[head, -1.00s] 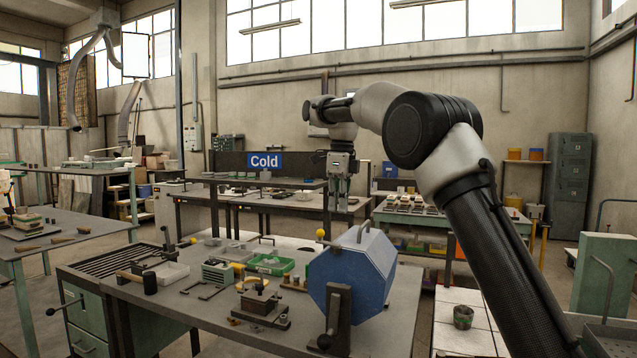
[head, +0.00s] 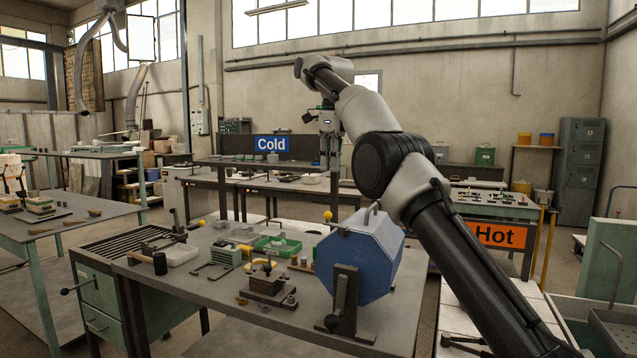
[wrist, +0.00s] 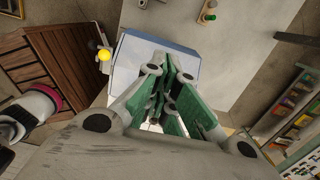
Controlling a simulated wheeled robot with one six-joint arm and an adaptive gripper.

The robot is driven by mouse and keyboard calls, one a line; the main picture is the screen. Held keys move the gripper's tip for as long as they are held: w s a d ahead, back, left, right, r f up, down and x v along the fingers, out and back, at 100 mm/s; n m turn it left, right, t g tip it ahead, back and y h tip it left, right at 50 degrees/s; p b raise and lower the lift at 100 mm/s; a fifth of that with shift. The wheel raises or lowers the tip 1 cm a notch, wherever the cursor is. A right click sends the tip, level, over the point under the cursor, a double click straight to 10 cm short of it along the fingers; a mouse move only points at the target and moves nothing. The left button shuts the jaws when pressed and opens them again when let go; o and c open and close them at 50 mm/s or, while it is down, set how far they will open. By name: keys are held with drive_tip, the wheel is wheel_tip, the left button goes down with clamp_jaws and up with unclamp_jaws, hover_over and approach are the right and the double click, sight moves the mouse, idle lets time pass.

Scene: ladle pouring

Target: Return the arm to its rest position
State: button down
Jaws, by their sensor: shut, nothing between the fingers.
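My arm reaches up from the lower right in the head view, with its wrist high near the centre. My gripper (head: 329,158) points down from the wrist in front of the far benches. It is small there and partly blends with the background. In the wrist view, its green-padded fingers (wrist: 167,92) are drawn together with nothing held between them. The gripper hangs clear above and behind the blue octagonal drum (head: 358,258) in the head view.
The grey workbench (head: 225,315) holds the drum, a green tray (head: 278,247) and small tools. A blue "Cold" sign (head: 271,144) stands at the far bench. An orange "Hot" sign (head: 499,236) is at the right. Open air surrounds the raised wrist.

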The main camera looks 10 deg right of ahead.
drive_tip(key=s+d+r+n+t, duration=0.1)
drive_tip(key=s+d+r+n, duration=0.5)
drive_tip(key=s+d, duration=0.25)
drive_tip(key=s+d+f+n+t, duration=0.1)
drive_tip(key=s+d+f+n, duration=0.1)
drive_tip(key=s+d+n, duration=0.7)
drive_tip(key=s+d+f+n+t, duration=0.1)
drive_tip(key=s+d+f+n, duration=0.2)
drive_tip(key=s+f, duration=0.7)
drive_tip(key=s+d+f+n+t, duration=0.1)
drive_tip(key=s+d+f+n, duration=0.2)
drive_tip(key=s+f, duration=0.7)
drive_tip(key=s+n, duration=0.2)
drive_tip(key=s, duration=0.5)
drive_tip(key=shift+d+n+h, duration=0.15)
drive_tip(key=shift+n+h, duration=0.15)
